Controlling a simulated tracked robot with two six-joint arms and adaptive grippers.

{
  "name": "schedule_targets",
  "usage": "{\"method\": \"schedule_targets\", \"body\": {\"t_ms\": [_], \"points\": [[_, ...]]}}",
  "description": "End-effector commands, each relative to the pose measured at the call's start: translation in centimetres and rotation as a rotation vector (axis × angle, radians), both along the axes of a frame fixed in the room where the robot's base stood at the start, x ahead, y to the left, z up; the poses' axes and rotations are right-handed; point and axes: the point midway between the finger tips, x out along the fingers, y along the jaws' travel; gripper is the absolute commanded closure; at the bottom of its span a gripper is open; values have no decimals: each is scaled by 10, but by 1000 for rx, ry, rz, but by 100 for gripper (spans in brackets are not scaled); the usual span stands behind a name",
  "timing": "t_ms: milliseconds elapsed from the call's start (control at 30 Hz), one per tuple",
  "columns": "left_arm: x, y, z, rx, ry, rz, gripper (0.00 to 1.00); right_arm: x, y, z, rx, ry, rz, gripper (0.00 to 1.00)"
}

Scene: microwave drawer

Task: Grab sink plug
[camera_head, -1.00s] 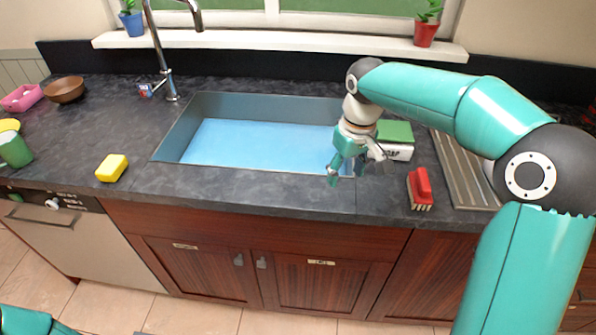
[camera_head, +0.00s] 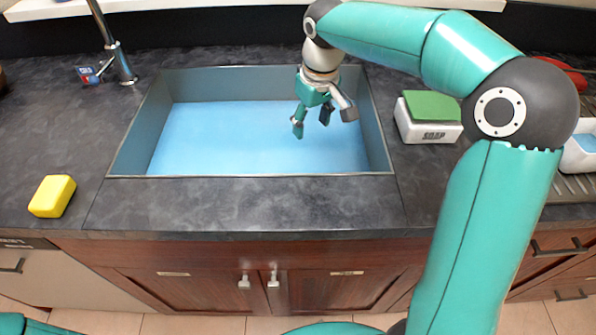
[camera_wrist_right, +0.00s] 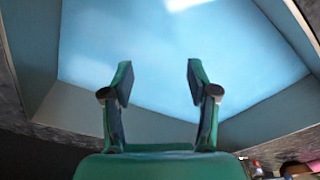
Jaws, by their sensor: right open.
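The sink (camera_head: 382,140) is set into the dark counter and holds flat light blue water (camera_head: 230,140). I cannot make out a sink plug in either view. My right gripper (camera_head: 312,123) points down over the right half of the sink, with its fingers apart and nothing between them. In the right wrist view its two open fingers (camera_wrist_right: 160,82) stand against the blue water, with the sink walls around it. My left gripper is not in view; only teal arm parts show at the bottom edge of the head view.
A faucet (camera_head: 112,45) stands at the sink's back left. A yellow sponge (camera_head: 52,196) lies on the counter to the left. A white box with a green top (camera_head: 432,112) sits right of the sink. The counter strip in front (camera_head: 250,200) is clear.

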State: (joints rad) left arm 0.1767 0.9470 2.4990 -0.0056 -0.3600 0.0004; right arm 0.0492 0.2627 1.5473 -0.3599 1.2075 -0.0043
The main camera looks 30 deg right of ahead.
Motion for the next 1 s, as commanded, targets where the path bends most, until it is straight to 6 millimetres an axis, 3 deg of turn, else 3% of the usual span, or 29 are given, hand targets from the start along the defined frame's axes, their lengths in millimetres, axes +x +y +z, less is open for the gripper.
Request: {"method": "schedule_targets", "body": {"t_ms": [167,533,1000], "points": [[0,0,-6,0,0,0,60,0,-3,-22,0,5,-7,41],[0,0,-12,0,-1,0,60,8,-2,-97,0,6,-6,41],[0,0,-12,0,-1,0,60,13,1,-141,0,6,-3,41]]}}
